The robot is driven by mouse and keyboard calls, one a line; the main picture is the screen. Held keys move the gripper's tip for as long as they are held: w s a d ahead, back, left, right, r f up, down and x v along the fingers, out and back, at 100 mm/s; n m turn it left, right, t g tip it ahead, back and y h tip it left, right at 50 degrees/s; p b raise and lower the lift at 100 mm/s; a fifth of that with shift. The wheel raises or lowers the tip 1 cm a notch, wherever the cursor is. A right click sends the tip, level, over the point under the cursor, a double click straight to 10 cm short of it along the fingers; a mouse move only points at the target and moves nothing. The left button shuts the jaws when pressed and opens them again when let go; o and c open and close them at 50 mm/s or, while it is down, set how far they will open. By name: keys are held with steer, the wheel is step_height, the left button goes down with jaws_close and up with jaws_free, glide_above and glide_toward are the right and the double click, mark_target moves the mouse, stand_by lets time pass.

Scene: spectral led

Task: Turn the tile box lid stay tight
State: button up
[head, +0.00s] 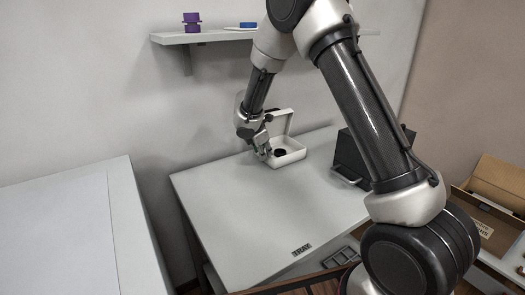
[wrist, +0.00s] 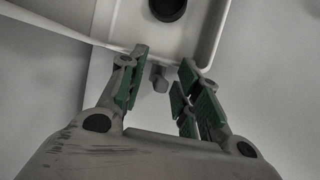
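The white tile box (head: 291,158) stands on the table with its lid (head: 276,123) raised. A black round thing (head: 280,152) lies inside it; it also shows in the wrist view (wrist: 167,8). A small grey knob (wrist: 159,78), which looks like the lid stay's, sticks out at the box's near edge. My gripper (head: 263,150) is at the left side of the box. In the wrist view my gripper (wrist: 162,72) is open, with its green-padded fingers on either side of the knob and gaps to both. In the head view my gripper hides the knob.
A dark box with a handle (head: 350,158) stands right of the tile box on the light table (head: 235,210). The table's front and left are clear. A wall shelf (head: 205,36) holds purple and blue items. A cardboard box (head: 495,190) is at right.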

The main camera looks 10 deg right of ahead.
steer(key=v, duration=1.2)
